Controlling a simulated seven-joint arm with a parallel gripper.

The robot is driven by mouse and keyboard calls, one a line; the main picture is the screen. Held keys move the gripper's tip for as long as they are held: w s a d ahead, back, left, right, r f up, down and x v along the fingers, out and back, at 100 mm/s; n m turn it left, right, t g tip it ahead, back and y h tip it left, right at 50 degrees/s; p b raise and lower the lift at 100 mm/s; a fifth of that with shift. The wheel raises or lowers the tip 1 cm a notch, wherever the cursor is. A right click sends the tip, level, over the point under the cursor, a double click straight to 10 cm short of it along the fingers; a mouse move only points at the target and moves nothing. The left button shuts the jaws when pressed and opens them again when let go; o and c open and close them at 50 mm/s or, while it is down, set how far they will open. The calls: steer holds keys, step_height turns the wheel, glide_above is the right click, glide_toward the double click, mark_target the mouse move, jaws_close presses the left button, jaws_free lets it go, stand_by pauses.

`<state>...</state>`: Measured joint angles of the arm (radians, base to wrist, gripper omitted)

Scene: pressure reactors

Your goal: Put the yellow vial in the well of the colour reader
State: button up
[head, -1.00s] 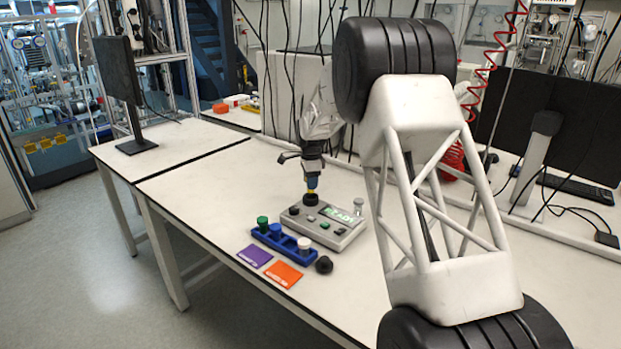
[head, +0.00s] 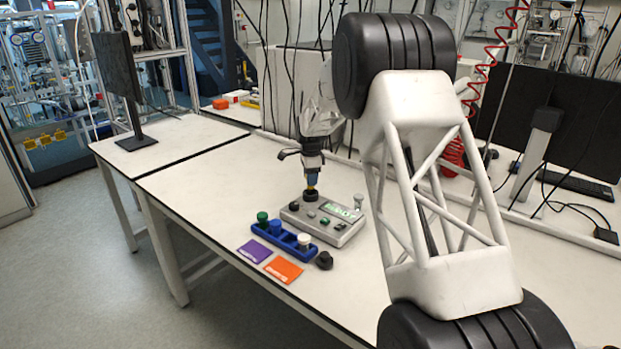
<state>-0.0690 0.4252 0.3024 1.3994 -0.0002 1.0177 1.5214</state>
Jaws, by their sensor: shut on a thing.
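The colour reader (head: 344,234) is a grey box with a lit green display and several buttons, standing on the white bench. Its black round well (head: 311,196) rises at the back left corner. My gripper (head: 312,179) points down right above the well, shut on the yellow vial (head: 311,188). Only a small yellow part of the vial shows between the fingers and the black collar. The vial looks upright and in line with the well. Its lower end is hidden, so I cannot tell how deep it sits.
A blue rack (head: 284,243) with green-, blue- and white-topped vials stands in front of the reader. Purple (head: 254,251) and orange (head: 283,270) cards and a black knob-like piece (head: 324,260) lie nearby. A clear vial-like piece (head: 358,201) stands at the reader's right.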

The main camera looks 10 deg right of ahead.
steer(key=shift+f, duration=0.15)
steer(key=shift+f, duration=0.35)
steer(key=shift+f, duration=0.7)
steer(key=shift+f, duration=0.3)
steer(key=shift+f, duration=0.45)
stand_by(0.6)
steer(key=o, duration=1.5)
steer(key=shift+r, duration=0.15)
steer(key=shift+r, duration=3.35)
